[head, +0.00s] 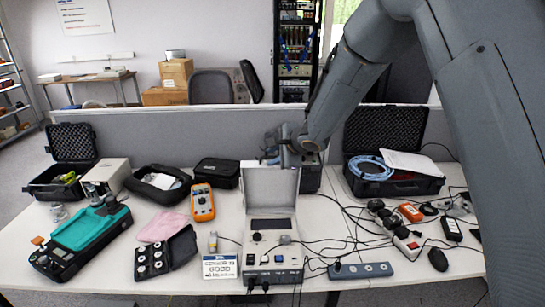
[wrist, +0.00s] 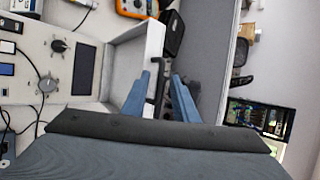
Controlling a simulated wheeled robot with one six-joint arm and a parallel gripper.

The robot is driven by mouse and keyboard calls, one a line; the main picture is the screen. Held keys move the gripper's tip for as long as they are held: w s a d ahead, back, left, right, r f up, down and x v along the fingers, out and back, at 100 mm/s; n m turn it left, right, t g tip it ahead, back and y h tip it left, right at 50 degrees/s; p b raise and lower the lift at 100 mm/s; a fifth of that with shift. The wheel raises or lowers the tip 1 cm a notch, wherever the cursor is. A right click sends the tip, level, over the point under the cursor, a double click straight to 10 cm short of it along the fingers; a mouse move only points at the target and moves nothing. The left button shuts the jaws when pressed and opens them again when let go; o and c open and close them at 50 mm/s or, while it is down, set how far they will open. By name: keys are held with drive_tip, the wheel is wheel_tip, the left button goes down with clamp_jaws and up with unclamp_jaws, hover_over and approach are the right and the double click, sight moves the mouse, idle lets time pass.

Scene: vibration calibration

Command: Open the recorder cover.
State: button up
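The recorder (head: 271,245) is a pale grey box in the middle of the table, with a dark display and knobs on its panel. Its cover (head: 270,187) stands raised, roughly upright at the back edge, and the panel is exposed. In the wrist view the recorder panel (wrist: 62,62) is at the left and the cover (wrist: 152,45) shows beside it. My gripper (head: 270,160) is at the cover's top edge. In the wrist view the blue fingers of my gripper (wrist: 161,76) are apart, with the left one overlapping the cover's edge. Whether it touches is unclear.
An orange multimeter (head: 202,202) and a black pouch (head: 215,172) lie left of the recorder. A power strip (head: 360,270) and loose cables lie to the right. An open black case (head: 400,185) stands at the back right. A low grey partition (head: 180,133) runs behind the table.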

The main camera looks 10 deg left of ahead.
drive_tip(key=v, duration=0.7)
drive_tip(key=shift+s+d+r, duration=0.25)
drive_tip(key=s+d+f+n+h+b, duration=0.3)
drive_tip(key=s+d+f, duration=0.15)
drive_tip(key=d, duration=0.65)
drive_tip(key=s+d+f+n+h+b, duration=0.3)
drive_tip(key=d+f, duration=0.2)
drive_tip(key=d, duration=0.7)
drive_tip(key=s+d+f+n+g+b, duration=0.2)
drive_tip(key=s+d+f+n+g, duration=0.1)
drive_tip(key=s, duration=0.6)
drive_tip(key=s+d+f+n+g+h+b, duration=0.1)
drive_tip(key=s+d+f+n+g+b, duration=0.2)
drive_tip(key=s, duration=0.7)
wheel_tip(320, 180, down, 3)
drive_tip(key=shift+d+f+n, duration=0.1)
drive_tip(key=shift+d+n, duration=0.5)
drive_tip(key=shift+d, duration=0.4)
